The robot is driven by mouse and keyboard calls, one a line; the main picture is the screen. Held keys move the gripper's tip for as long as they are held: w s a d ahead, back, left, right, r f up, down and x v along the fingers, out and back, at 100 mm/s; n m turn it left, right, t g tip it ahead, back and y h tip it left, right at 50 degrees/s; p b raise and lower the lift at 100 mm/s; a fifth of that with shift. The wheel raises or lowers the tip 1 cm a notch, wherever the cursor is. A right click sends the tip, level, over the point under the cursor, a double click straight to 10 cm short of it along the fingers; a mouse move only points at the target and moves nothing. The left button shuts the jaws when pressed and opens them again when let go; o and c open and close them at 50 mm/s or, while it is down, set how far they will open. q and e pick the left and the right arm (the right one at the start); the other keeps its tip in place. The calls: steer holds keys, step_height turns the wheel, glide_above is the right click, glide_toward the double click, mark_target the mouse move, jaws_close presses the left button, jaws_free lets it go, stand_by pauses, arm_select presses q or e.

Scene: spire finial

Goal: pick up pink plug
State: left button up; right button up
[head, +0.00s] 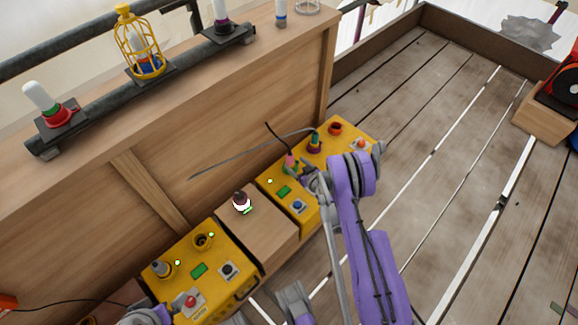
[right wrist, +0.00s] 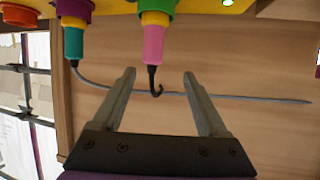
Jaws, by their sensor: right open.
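The pink plug (head: 290,159) stands in a green collar on the farther yellow box (head: 268,186) in the head view. In the right wrist view the pink plug (right wrist: 153,45) hangs from its green collar at the top, with a dark cable at its end. My right gripper (head: 305,172) is close beside the plug. In the right wrist view its open fingers (right wrist: 159,74) lie either side of the plug's line, with the plug's cable end between the tips. Nothing is held. Part of my left arm shows at the bottom left; its fingers are not visible.
A teal plug (head: 315,138) stands close to the pink one; it also shows in the right wrist view (right wrist: 74,43). A grey cable (head: 235,160) runs along the wooden wall (head: 180,130). A nearer yellow box (head: 215,255) and a wooden block (head: 262,228) stand left of the farther box.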

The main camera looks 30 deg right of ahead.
mark_target(290, 159)
steer(key=x, duration=0.3)
steer(key=f+b+x, duration=0.1)
steer(key=x, duration=0.1)
steer(key=shift+w+d, duration=0.1)
steer(key=shift+d, duration=0.15)
steer(key=x, duration=0.1)
steer(key=b+x, duration=0.1)
steer(key=x, duration=0.3)
steer(key=shift+w+d, duration=0.2)
steer(key=shift+d, duration=0.2)
jaws_close()
